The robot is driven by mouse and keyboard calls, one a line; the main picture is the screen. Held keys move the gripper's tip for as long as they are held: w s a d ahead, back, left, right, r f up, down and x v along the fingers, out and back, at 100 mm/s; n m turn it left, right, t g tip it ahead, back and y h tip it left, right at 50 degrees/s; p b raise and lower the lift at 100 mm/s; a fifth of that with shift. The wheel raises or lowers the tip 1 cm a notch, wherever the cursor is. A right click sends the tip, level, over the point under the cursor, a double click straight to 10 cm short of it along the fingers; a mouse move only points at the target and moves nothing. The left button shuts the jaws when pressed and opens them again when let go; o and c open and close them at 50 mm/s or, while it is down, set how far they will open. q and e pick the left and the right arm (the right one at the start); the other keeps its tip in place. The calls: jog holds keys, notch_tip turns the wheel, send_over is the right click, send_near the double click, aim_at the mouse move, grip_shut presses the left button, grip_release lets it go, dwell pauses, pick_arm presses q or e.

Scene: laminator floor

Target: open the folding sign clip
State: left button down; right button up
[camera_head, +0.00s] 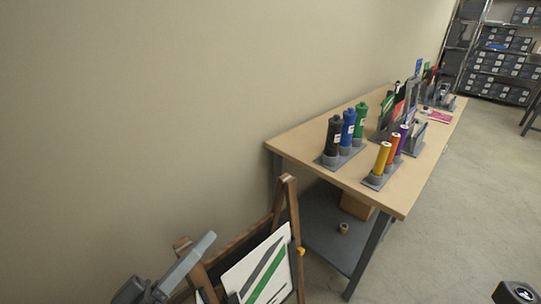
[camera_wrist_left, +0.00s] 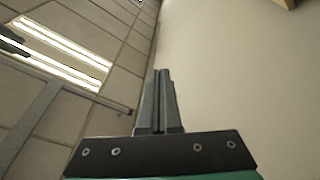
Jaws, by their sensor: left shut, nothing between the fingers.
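A folding sign (camera_head: 288,205) with a brown wooden frame stands at the bottom of the head view. It holds a white sheet (camera_head: 238,278) with green and dark stripes. A small orange part (camera_head: 300,251) sits on the frame's right side; I cannot tell whether it is the clip. My left gripper (camera_head: 210,238) is shut and empty, in front of the sign's left part in the picture. In the left wrist view its fingers (camera_wrist_left: 162,73) are together and point up towards the wall and ceiling. The sign is not in that view.
A workbench (camera_head: 290,140) with a lower shelf stands right of the sign, carrying bottles (camera_head: 348,128), coloured tubes (camera_head: 383,158) and racks. A roll (camera_head: 343,228) lies on the lower shelf. Shelving (camera_head: 500,65) stands at the back. The floor (camera_head: 450,210) at right is mostly clear.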

pick_arm(q)
notch_tip(320, 180, up, 16)
jog(key=s+d+f+m+t+p, duration=0.1)
jog(key=d+m+t, duration=0.2)
jog(key=m, duration=0.1)
jog(key=s+a+r+t+y+p, duration=0.1)
jog(key=s+a+r+t+y, duration=0.15)
jog(key=r, duration=0.25)
jog(key=s+a+r+n+t+y+p, duration=0.1)
jog(key=a+r+t+y, duration=0.15)
jog(key=r+y, duration=0.2)
jog(key=s+a+r+t+y, duration=0.2)
jog(key=a+r+y, duration=0.1)
jog(key=r, duration=0.3)
notch_tip(320, 180, up, 36)
jog(key=p, duration=3.7)
jog(key=shift+d+f, duration=0.15)
jog(key=c, duration=1.2)
grip_release()
jog(key=shift+f, duration=0.2)
